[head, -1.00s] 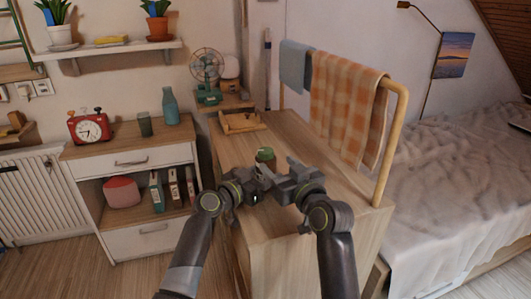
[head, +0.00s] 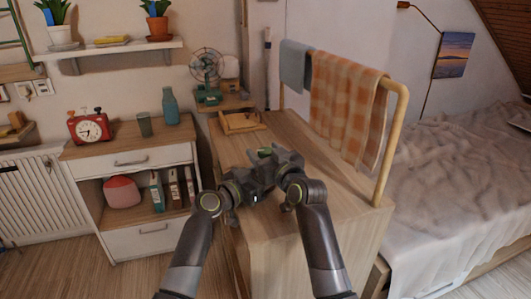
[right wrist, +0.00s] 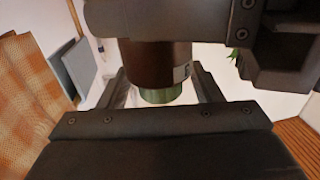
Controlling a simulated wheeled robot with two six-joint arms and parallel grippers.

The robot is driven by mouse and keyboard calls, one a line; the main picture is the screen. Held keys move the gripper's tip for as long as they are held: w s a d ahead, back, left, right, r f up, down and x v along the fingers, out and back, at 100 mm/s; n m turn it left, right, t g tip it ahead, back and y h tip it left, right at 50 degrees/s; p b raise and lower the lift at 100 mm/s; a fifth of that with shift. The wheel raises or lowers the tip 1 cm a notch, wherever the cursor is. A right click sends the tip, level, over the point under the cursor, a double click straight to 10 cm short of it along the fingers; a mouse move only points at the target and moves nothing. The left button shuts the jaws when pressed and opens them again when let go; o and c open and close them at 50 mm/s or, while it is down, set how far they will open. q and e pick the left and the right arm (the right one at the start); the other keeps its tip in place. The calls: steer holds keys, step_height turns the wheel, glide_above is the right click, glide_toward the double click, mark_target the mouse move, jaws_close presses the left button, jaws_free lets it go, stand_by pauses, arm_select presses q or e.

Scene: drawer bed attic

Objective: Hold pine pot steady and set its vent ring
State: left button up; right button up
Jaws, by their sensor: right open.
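The brown pot (right wrist: 155,60) with its green top (right wrist: 160,94) shows upside down in the right wrist view. A pale label edge shows on its side. My right gripper (right wrist: 160,80) is open, with one finger on each side of the green top; contact is not visible. In the head view the right gripper (head: 264,156) covers nearly all of the pot on the wooden counter (head: 325,195). My left gripper (head: 248,188) is close beside the pot; its jaws are hidden in the head view. Its dark parts (right wrist: 250,45) cross the pot's body in the right wrist view. I cannot make out a separate vent ring.
A wooden tray (head: 240,122) and a green fan (head: 207,70) stand behind the pot. A rail with a checked orange towel (head: 347,105) runs along the counter's right side. The counter between pot and towel is clear.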

steer(key=c, duration=1)
steer(key=shift+n+g+y, duration=0.3)
steer(key=shift+n+y, duration=0.1)
steer(key=shift+y, duration=0.1)
steer(key=shift+n+g+y, duration=0.8)
steer(key=shift+n+y, duration=0.2)
steer(key=shift+y, duration=0.2)
steer(key=o, duration=1)
steer(key=v, duration=1.2)
